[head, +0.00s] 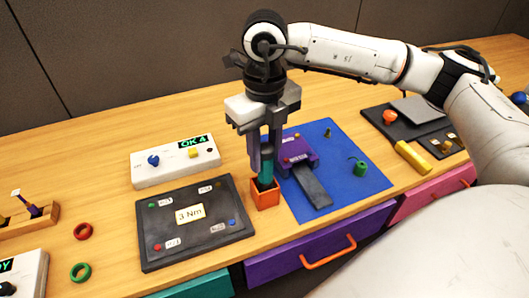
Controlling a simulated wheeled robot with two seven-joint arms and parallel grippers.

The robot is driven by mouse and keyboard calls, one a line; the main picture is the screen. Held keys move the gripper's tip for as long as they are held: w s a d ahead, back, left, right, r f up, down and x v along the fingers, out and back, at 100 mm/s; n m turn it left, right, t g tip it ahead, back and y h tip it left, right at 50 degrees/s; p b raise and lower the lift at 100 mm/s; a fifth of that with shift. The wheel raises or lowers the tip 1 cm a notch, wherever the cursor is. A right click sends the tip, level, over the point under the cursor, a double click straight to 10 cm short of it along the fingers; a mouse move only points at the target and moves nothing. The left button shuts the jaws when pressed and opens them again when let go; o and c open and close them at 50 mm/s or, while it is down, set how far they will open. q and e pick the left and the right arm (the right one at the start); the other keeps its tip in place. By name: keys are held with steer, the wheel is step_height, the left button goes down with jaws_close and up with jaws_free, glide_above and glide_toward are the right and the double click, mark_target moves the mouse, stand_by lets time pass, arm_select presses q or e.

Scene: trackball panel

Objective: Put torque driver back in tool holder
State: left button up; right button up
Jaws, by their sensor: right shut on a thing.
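My right gripper (266,140) is shut on the torque driver (266,167), which has a teal handle and a dark lower end. It holds the driver upright, pointing down. The orange box-shaped tool holder (265,194) stands on the table right under it. The driver's lower end is at the holder's opening, at least partly within its rim; how deep it sits I cannot tell. My left gripper is not in view.
A blue mat (357,195) with a purple fixture (296,148) and a green knob part (360,167) lies to the right. A dark panel (167,249) labelled 3 Nm is at left, with a white box (175,162) behind it. Red (83,231) and green rings (80,272) lie farther left.

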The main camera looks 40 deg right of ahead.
steer(key=o, duration=1.1)
steer(key=shift+c, duration=0.2)
step_height(320, 180, up, 12)
steer(key=shift+r, duration=0.15)
